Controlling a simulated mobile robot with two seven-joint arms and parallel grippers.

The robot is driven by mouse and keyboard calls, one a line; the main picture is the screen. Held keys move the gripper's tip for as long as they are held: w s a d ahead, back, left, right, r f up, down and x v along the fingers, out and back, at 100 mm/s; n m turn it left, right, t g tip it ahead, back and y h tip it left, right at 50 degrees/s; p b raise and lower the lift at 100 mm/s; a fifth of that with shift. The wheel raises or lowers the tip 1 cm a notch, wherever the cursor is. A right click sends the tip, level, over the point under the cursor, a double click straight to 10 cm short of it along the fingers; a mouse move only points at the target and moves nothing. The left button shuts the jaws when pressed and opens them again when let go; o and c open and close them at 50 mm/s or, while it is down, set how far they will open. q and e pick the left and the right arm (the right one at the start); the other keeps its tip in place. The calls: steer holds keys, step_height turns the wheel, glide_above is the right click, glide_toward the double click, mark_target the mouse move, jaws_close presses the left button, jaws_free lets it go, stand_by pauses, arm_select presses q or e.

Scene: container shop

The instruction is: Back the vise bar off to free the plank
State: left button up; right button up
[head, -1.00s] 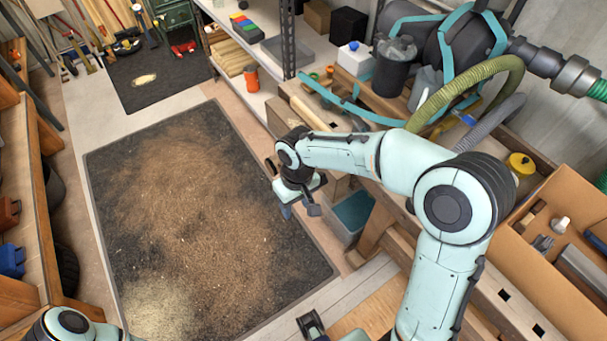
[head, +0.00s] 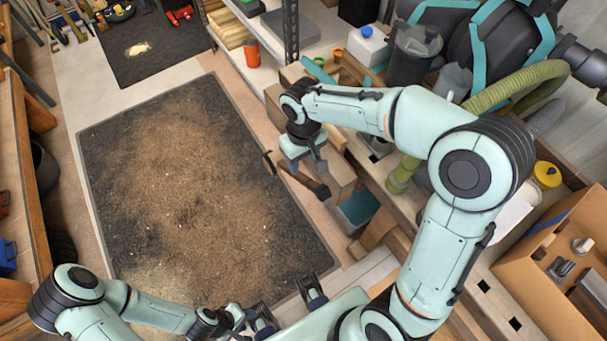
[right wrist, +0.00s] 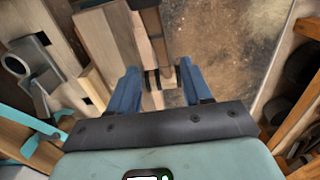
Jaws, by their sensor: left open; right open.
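The vise is at the bench end in the head view, with a brown wooden jaw (head: 308,181) and a dark bar end (head: 268,163) on its left. My right gripper (head: 305,163) is open just above it and partly hides it. In the right wrist view, a short bar (right wrist: 168,75) with dark parts shows between the two blue fingers, apparently untouched. The dark brown jaw (right wrist: 149,18) lies beyond. A pale board (right wrist: 105,40), probably the plank, is left of the jaw. My left gripper (head: 287,307) is open and empty low in the head view.
A dark mat (head: 200,240) covered in sawdust fills the floor left of the vise. A teal-topped bin (head: 357,210) stands below the bench. A cardboard box (head: 550,290) is at right. Hoses (head: 510,85) and a vacuum crowd the bench back.

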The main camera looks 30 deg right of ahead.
mark_target(304, 177)
step_height(304, 177, down, 10)
steer(key=shift+f+b, duration=0.25)
steer(key=shift+b, duration=0.3)
jaws_close()
